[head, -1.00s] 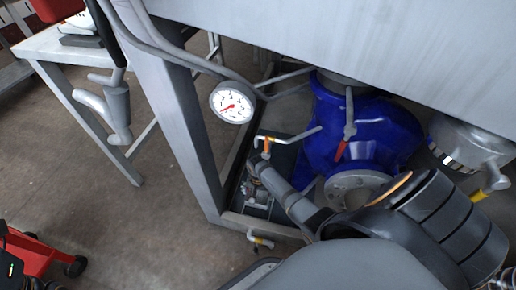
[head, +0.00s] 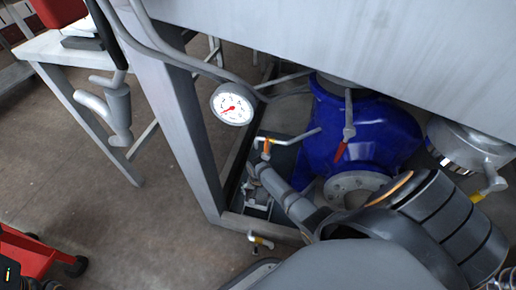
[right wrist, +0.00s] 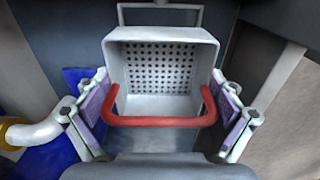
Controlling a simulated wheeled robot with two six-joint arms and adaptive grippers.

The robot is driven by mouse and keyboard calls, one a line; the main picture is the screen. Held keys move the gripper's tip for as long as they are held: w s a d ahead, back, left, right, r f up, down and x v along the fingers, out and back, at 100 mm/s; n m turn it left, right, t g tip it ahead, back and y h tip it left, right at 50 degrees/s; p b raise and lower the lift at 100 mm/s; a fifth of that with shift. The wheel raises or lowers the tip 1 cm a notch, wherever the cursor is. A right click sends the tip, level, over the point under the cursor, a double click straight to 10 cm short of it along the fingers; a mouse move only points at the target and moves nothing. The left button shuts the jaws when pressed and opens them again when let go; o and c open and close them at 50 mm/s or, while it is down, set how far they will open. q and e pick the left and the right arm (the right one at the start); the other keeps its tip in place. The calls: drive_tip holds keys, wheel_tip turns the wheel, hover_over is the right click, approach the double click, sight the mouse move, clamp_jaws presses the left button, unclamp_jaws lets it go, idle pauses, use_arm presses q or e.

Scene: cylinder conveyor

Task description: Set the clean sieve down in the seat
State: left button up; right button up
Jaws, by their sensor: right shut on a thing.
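The sieve (right wrist: 160,66) is a grey box-like basket with a perforated wall and a red bar handle (right wrist: 160,121), seen in the right wrist view. My right gripper (right wrist: 161,112) has one finger on each side of it and is shut on the sieve at its handle end. In the head view my right gripper (head: 257,196) is small, low inside the metal frame, left of a blue housing (head: 365,125) with a round flange. The sieve is hard to make out there. I cannot make out the seat. My left gripper is not in view.
A dial gauge (head: 233,107) on a pipe hangs beside the frame's leg (head: 180,120). A red-handled lever (head: 347,132) stands before the blue housing. A grey panel (head: 370,45) covers the space above. Open floor lies left, with a red cart (head: 30,260).

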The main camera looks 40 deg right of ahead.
sight(258, 199)
idle(0.3)
drive_tip(key=shift+p, duration=0.35)
drive_tip(key=shift+f, duration=0.1)
drive_tip(key=shift+f+b, duration=2.15)
drive_tip(key=shift+f, duration=0.65)
drive_tip(key=shift+f+b, duration=1.2)
drive_tip(key=shift+f, duration=0.55)
